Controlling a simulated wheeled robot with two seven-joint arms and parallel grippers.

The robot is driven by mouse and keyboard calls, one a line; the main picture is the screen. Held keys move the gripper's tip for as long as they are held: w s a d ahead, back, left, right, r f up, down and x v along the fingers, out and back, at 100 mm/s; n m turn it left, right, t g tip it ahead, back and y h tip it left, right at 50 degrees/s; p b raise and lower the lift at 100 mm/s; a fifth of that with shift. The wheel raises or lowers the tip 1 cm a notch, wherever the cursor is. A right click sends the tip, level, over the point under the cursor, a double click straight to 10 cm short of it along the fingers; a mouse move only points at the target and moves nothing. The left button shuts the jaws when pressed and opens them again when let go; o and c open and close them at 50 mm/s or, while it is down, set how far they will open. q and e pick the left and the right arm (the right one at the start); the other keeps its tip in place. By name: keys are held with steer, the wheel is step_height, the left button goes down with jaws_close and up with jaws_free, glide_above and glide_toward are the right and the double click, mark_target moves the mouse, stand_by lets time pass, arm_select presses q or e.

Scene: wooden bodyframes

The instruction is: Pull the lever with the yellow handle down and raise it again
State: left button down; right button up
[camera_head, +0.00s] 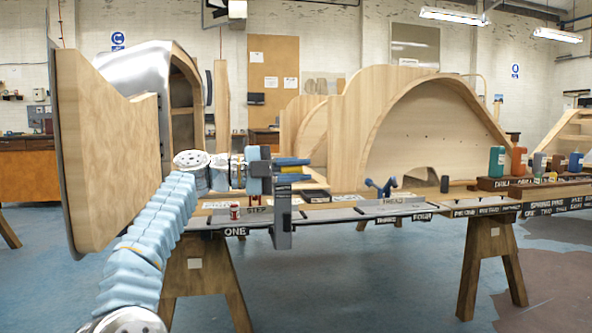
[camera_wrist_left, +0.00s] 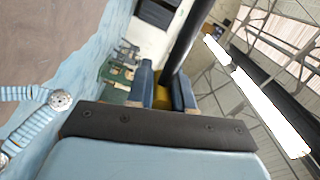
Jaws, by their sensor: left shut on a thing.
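My left gripper (camera_head: 308,169) comes in from the left, its two blue fingers pointing right. It is shut on the yellow handle (camera_head: 291,169) of the lever, which is mostly hidden between the fingers. The grey lever post (camera_head: 282,222) stands upright at the front edge of the bench, just below the fingers. In the left wrist view, the two fingers (camera_wrist_left: 164,82) are on either side of the yellow handle (camera_wrist_left: 162,98), and a dark bar (camera_wrist_left: 185,42) runs away beyond them. My right gripper does not show.
The long bench (camera_head: 345,214) on wooden trestles carries a small red can (camera_head: 235,211), a blue tool (camera_head: 381,188) and wooden bodyframes (camera_head: 350,125) behind. Bottles (camera_head: 497,161) stand at right. A large wooden panel (camera_head: 110,150) rises at left. Blue floor in front is clear.

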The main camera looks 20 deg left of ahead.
arm_select(q)
steer(key=shift+f, duration=0.25)
steer(key=c, duration=1)
jaws_free()
steer(key=shift+r, duration=0.1)
steer(key=v, duration=0.7)
steer(key=shift+a+b, duration=0.25)
steer(key=shift+b, duration=0.05)
steer(key=shift+s, duration=0.1)
